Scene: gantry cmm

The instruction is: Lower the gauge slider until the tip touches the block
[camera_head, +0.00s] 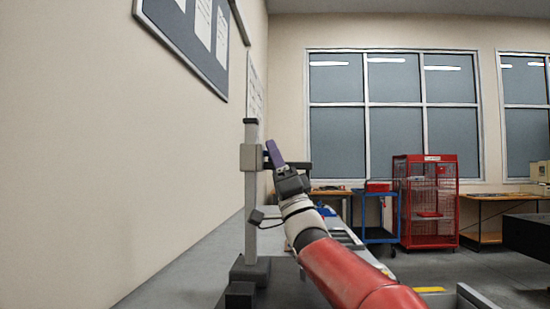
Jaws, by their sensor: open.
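The height gauge has a grey vertical column (251,205) on a dark base (249,272), standing on the bench close to the left wall. One purple finger shows clearly; the other cannot be made out. I cannot tell whether the finger touches the slider. The gauge tip and the block under it cannot be made out; my arm covers part of that area.
The grey bench (190,270) runs along the left wall under a notice board (205,40). A blue cart (380,235) and a red mesh cabinet (428,200) stand at the back. Open floor lies right of my arm.

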